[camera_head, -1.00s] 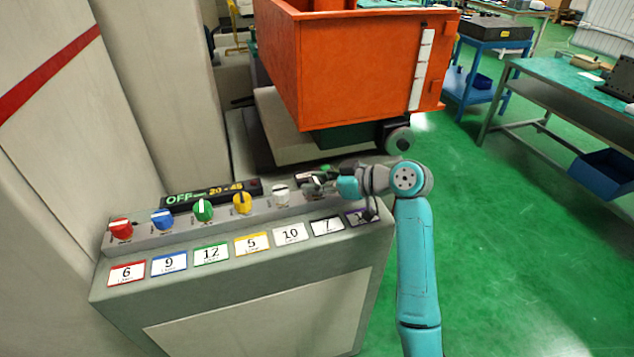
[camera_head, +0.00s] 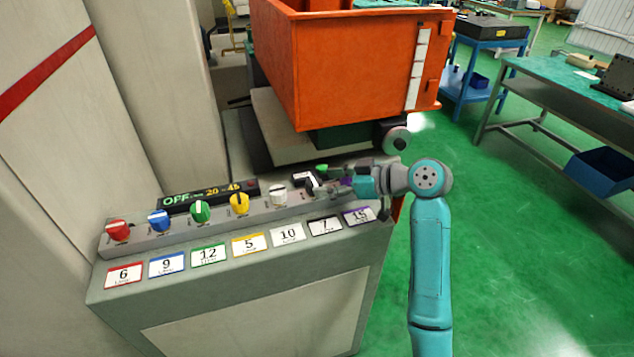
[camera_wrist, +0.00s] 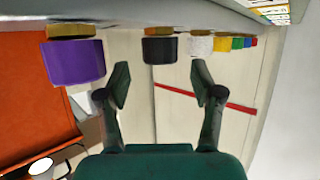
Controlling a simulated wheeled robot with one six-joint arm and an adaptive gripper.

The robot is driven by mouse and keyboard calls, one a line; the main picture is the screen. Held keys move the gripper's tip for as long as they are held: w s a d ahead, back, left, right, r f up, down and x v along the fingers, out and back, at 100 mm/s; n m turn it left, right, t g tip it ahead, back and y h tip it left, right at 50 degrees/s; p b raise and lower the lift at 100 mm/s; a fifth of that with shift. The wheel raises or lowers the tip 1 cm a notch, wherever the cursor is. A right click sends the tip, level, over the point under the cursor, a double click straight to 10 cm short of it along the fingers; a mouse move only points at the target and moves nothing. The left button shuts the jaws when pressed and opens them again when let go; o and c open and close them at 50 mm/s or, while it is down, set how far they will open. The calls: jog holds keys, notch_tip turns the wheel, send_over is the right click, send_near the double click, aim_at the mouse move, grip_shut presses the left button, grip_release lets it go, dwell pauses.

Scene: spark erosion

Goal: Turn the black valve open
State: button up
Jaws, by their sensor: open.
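The black valve (camera_wrist: 160,50) is a short dark knob on a brass stem, seen in the wrist view between the purple and white knobs. My gripper (camera_wrist: 162,82) is open and empty. Its two fingers are spread to either side of the black valve's line, with the tips just short of the knob and apart from it. In the head view my gripper (camera_head: 326,182) is at the right end of the control panel (camera_head: 165,240) and largely hides the black valve. The black-framed label 7 (camera_head: 326,226) lies in front of it.
The purple knob (camera_wrist: 75,62) and white knob (camera_wrist: 201,46) flank the black one closely. Yellow (camera_head: 239,203), green (camera_head: 200,211), blue (camera_head: 160,221) and red (camera_head: 118,230) knobs continue leftward. An orange bin (camera_head: 350,70) stands behind the panel. Green floor (camera_head: 510,260) is open at the right.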

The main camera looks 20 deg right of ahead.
jog(key=v, duration=0.7)
jog(key=shift+s+d, duration=0.2)
jog(key=shift+s, duration=0.05)
jog(key=shift+r, duration=0.15)
